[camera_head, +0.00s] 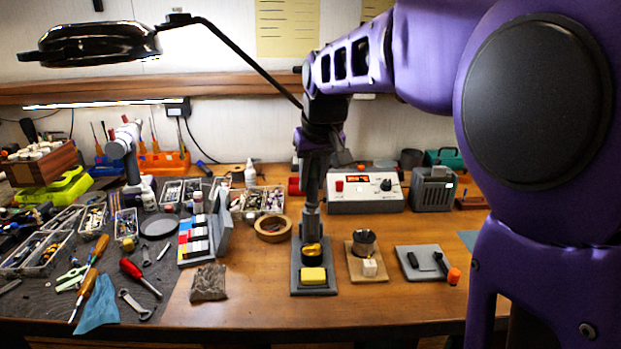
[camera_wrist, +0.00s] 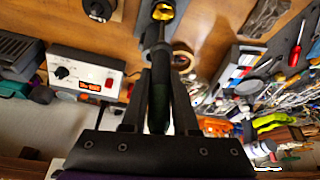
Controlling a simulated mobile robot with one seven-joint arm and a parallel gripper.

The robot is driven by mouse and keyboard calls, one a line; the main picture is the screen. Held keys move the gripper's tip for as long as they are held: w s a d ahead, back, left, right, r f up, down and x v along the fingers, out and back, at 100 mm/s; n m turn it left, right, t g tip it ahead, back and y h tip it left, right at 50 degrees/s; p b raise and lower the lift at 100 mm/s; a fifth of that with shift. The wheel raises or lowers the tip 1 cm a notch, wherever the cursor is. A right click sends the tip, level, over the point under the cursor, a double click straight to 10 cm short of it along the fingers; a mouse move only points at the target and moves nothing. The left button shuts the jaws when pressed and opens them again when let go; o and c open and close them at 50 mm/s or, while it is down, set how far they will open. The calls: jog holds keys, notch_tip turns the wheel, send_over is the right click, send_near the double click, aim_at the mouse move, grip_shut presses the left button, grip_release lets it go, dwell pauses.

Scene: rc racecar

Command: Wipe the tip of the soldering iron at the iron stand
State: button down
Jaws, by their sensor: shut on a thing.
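My gripper (camera_head: 311,205) points down over the iron stand (camera_head: 298,284) and is shut on the soldering iron. In the wrist view the iron's dark handle (camera_wrist: 159,100) lies between the fingers (camera_wrist: 157,78), its thin end pointing at the stand. The stand has a grey base, a dark cup with yellow brass wool (camera_head: 312,250), and a yellow sponge (camera_head: 313,275) in front. The brass wool also shows in the wrist view (camera_wrist: 162,12). The iron's tip is at the cup; I cannot tell whether it touches the wool.
A brown stand with a dark pot (camera_head: 364,238) and a grey tray (camera_head: 420,264) stand right of the iron stand. A tape roll (camera_head: 272,228) and colored blocks (camera_head: 193,240) are left. A white soldering station (camera_head: 365,203) is behind. A magnifier lamp arm (camera_head: 245,62) hangs above.

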jog(key=shift+f+b, duration=0.45)
jog(key=shift+f, duration=0.7)
dwell(3.4)
jog(key=shift+r, duration=0.1)
dwell(1.0)
notch_tip(320, 180, up, 6)
jog(key=p, duration=0.5)
dwell(0.5)
